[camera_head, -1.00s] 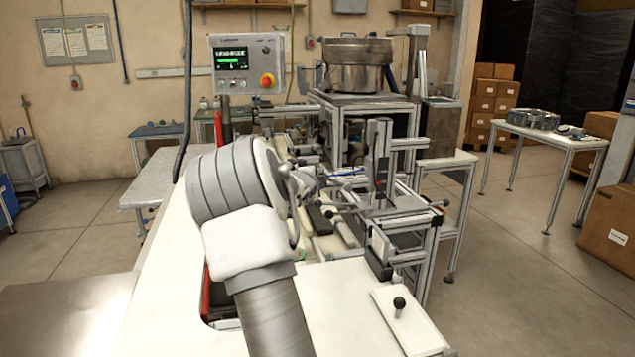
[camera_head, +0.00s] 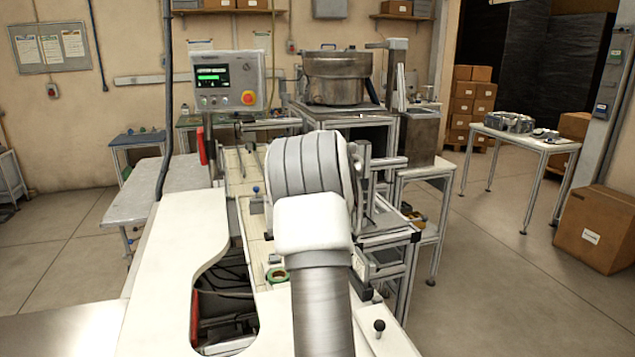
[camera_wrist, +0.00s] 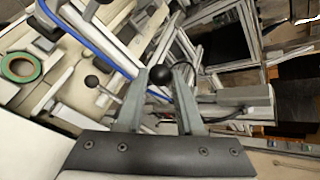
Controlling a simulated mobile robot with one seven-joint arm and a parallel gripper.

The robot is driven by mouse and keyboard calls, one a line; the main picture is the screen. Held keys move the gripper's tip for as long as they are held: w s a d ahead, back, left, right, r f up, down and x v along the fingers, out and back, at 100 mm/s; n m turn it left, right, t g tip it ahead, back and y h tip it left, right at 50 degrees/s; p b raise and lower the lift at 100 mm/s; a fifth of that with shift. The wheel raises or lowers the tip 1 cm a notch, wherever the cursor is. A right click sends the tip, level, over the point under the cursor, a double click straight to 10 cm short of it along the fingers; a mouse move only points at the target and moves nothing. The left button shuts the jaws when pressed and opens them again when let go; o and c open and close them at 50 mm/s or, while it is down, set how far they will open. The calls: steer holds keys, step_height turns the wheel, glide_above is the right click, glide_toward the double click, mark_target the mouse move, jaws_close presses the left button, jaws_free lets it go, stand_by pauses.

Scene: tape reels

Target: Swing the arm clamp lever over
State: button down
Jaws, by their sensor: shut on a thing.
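In the wrist view my gripper (camera_wrist: 160,88) is shut on the black ball knob of the clamp lever (camera_wrist: 159,75), which sits between the two fingertips. The rest of that lever is mostly hidden by the fingers. A second lever with a dark ball knob (camera_wrist: 92,81) stands to the left, apart from the fingers. In the head view my arm covers the gripper and the held knob.
A green tape reel (camera_head: 277,276) lies on the machine; it also shows in the wrist view (camera_wrist: 20,67). A blue tube (camera_wrist: 85,40) runs close to the left finger. A black knob (camera_head: 379,325) stands on the front right plate. The control panel (camera_head: 228,82) is behind.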

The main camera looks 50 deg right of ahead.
steer(key=shift+s+d+r+m+t+y+p, duration=0.2)
steer(key=shift+d+r+m+t+y+p, duration=0.1)
steer(key=shift+d, duration=0.1)
stand_by(0.3)
steer(key=c, duration=0.5)
jaws_free()
steer(key=shift+f, duration=0.1)
steer(key=v, duration=1.7)
steer(key=shift+s, duration=0.15)
